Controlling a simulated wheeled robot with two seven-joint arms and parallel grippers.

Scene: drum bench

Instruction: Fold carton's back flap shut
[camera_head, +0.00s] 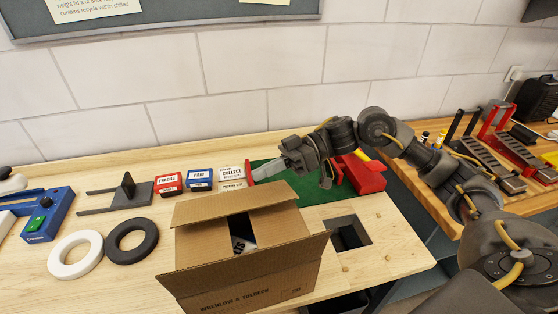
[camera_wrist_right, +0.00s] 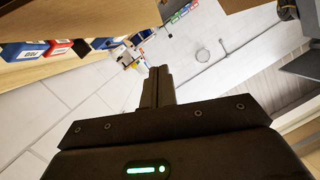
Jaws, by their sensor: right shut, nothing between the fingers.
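The open brown cardboard carton (camera_head: 255,285) stands on the front of the wooden bench. Its back flap (camera_head: 222,204) is raised along the far edge, not lying flat; its exact angle is hard to tell. My left gripper is not in view.
Red, blue and white labelled blocks (camera_head: 200,180) stand behind the carton. White (camera_head: 76,254) and black (camera_head: 132,241) rings lie to its left. A green mat (camera_head: 283,186) with a red tool (camera_head: 362,174) lies behind right. A square hole (camera_head: 350,233) is to the right.

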